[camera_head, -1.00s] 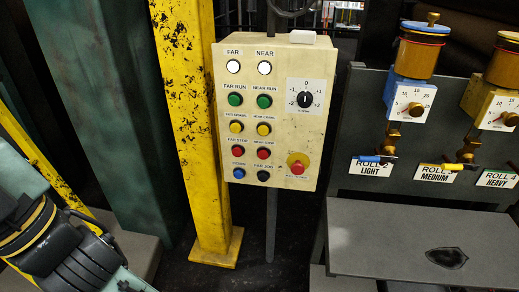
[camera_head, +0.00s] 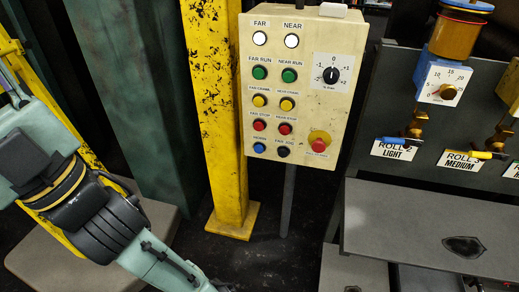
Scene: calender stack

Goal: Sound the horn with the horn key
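The cream control box (camera_head: 292,115) stands in the upper middle of the head view, with labelled buttons in two columns. The horn key (camera_head: 259,148) is the blue round button at the bottom of the left column, under the label HORN. The dark FAR JOG button (camera_head: 284,151) is to its right, and a red stop button (camera_head: 259,125) is above it. My arm comes in from the left and runs down to the bottom edge, left of and below the box. My gripper is not visible. Nothing touches the horn key.
A yellow post (camera_head: 217,120) stands just left of the box. Oilers (camera_head: 445,80) and a grey shelf (camera_head: 420,225) are on the right. The space before the box is clear.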

